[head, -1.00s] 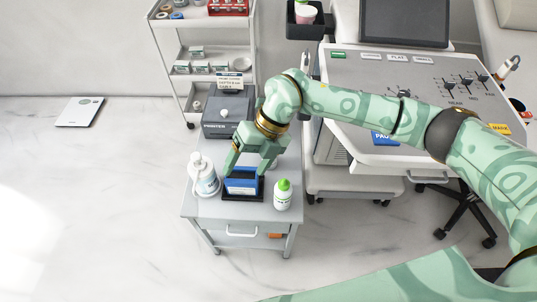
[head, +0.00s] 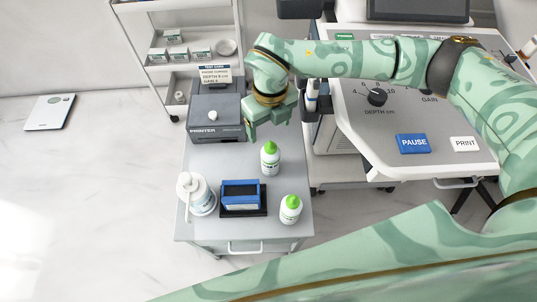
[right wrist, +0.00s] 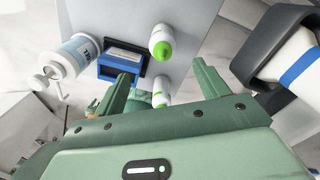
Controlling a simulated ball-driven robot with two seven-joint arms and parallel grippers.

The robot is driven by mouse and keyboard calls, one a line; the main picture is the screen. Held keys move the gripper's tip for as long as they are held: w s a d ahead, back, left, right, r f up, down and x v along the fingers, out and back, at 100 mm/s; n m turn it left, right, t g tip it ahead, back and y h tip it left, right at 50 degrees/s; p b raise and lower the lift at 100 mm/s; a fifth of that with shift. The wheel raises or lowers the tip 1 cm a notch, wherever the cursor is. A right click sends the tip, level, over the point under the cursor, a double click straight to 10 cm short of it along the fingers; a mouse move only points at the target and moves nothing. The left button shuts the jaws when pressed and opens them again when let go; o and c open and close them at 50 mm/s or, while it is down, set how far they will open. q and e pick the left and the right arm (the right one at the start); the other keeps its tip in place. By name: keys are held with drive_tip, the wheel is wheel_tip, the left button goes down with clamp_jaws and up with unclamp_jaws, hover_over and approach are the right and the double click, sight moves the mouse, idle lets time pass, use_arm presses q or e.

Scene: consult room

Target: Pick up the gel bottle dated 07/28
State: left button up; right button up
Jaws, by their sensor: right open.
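Two white gel bottles with green caps stand on the small grey cart: a back gel bottle (head: 270,158) and a front gel bottle (head: 290,209). I cannot read a date on either. My right gripper (head: 268,128) is open and empty, above and just behind the back bottle. In the right wrist view, the back bottle (right wrist: 161,92) shows between the open fingers (right wrist: 163,84), partly hidden by my gripper body. The front bottle (right wrist: 161,42) shows beyond them. My left gripper is not in view.
A white pump bottle (head: 197,195) and a blue block in a black tray (head: 241,213) stand left of the gel bottles on the cart top (head: 212,231). A grey printer (head: 215,114) is at the back. The ultrasound console (head: 360,140) is close on the right.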

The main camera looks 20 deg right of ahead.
sight(271, 146)
wheel_tip(271, 146, down, 6)
drive_tip(key=shift+a+f+b, duration=0.1)
drive_tip(key=shift+f+b, duration=0.05)
drive_tip(key=shift+b, duration=0.7)
drive_tip(key=shift+f, duration=0.35)
drive_tip(key=shift+f+b, duration=0.3)
drive_tip(key=shift+f, duration=0.1)
drive_tip(key=f, duration=0.1)
drive_tip(key=f+b, duration=0.1)
drive_tip(key=f, duration=0.1)
drive_tip(key=f+b, duration=0.1)
drive_tip(key=shift+s+d+f, duration=0.15)
drive_tip(key=shift+d+f, duration=0.1)
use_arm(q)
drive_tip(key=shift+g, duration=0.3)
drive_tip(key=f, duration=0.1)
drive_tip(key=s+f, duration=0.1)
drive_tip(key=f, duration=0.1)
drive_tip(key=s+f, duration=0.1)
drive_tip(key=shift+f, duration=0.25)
use_arm(e)
drive_tip(key=shift+r, duration=0.2)
clamp_jaws()
